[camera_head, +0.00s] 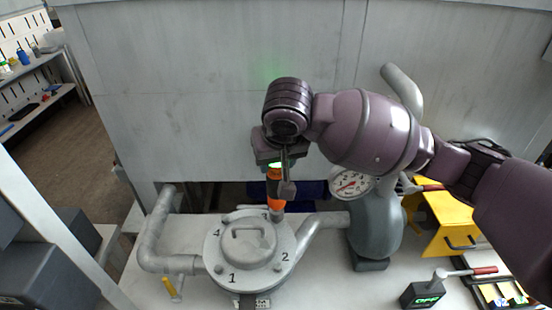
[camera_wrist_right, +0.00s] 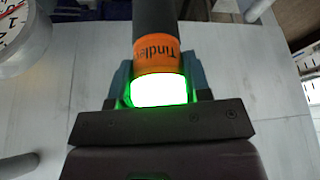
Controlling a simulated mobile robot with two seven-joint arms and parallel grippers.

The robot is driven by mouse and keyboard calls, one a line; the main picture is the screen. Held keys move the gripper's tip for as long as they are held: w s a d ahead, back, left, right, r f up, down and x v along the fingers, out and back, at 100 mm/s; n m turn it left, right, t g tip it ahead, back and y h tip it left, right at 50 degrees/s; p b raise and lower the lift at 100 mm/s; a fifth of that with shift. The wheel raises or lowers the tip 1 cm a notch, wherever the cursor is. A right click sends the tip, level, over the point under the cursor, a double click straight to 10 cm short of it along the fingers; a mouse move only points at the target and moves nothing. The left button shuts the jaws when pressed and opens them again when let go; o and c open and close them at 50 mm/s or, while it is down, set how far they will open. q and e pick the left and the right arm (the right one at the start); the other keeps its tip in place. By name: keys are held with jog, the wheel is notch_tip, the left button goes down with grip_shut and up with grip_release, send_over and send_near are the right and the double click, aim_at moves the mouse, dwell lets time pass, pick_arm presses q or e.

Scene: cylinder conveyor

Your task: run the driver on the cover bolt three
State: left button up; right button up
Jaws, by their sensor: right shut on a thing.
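My right gripper (camera_head: 277,175) is shut on the driver (camera_head: 276,190), which is orange and dark with a glowing green ring. In the right wrist view the driver (camera_wrist_right: 156,55) stands between the fingers, with lettering on its orange band. The round grey cover (camera_head: 240,245) has a handle on top and the numbers 1, 2 and 4 showing around it. My left gripper is not in view.
Pipes (camera_head: 156,235) join the cover's housing on both sides. A pressure gauge (camera_head: 351,184) and a grey tank (camera_head: 376,232) stand to the right. Further right are a yellow stand (camera_head: 440,232) and a dark box with green lettering (camera_head: 423,294). A grey wall rises behind.

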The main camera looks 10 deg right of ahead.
jog(key=shift+f, duration=1)
dwell(2.4)
jog(key=shift+r, duration=0.1)
jog(key=shift+r, duration=1.9)
